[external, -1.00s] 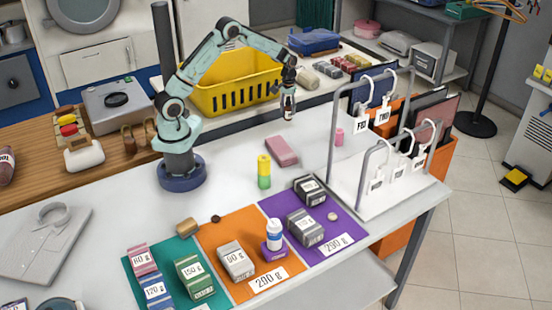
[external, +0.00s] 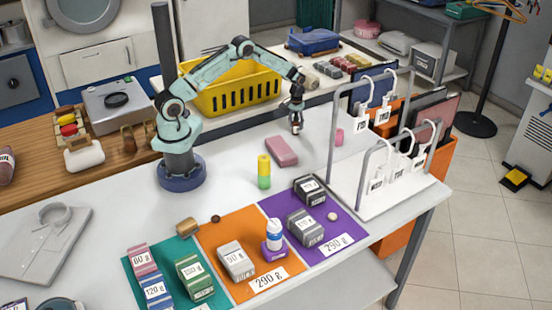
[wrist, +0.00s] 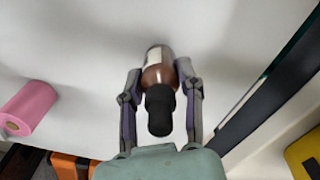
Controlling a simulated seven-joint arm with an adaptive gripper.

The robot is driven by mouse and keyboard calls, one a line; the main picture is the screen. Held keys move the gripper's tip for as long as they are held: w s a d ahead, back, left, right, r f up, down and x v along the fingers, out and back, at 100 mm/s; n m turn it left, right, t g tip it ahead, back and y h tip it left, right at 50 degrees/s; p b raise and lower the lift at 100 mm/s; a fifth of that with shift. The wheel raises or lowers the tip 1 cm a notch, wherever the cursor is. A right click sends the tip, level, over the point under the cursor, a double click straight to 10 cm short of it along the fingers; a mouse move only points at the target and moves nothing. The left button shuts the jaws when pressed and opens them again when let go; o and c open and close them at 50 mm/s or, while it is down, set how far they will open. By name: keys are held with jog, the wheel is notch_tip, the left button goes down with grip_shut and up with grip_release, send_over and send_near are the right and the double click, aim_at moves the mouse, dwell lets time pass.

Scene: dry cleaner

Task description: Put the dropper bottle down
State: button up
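The dropper bottle is brown glass with a black cap and a pale label. In the wrist view the dropper bottle (wrist: 158,73) is between the two fingers of my gripper (wrist: 160,72), which appear to touch it on both sides. In the external view my gripper (external: 297,105) points down over the white counter (external: 225,150), behind the pink block. The bottle (external: 296,127) hangs below it, roughly upright and small in this view. I cannot tell whether its base touches the counter.
A pink block (external: 282,151) and a yellow-green bottle (external: 264,171) stand nearer the front. A pink roll (external: 339,137) and a white rack (external: 385,190) with hanging tags are to the right. The yellow basket (external: 235,84) is behind left.

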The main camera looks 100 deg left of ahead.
jog(key=o, duration=0.3)
notch_tip(320, 180, up, 12)
jog(key=shift+r, duration=0.15)
jog(key=shift+d+r, duration=0.2)
jog(key=shift+d, duration=0.05)
jog(key=s+d+r+m, duration=0.1)
jog(key=d+r+m, duration=0.3)
jog(key=d, duration=0.5)
jog(key=s+d+r+m, duration=0.2)
jog(key=d+r, duration=0.4)
jog(key=d, duration=0.4)
jog(key=s+d+m, duration=0.8)
jog(key=s+d, duration=0.5)
jog(key=s, duration=0.4)
jog(key=shift+s+d+f+m+y, duration=0.25)
jog(key=shift+s+m+y, duration=0.05)
jog(key=shift+y, duration=0.1)
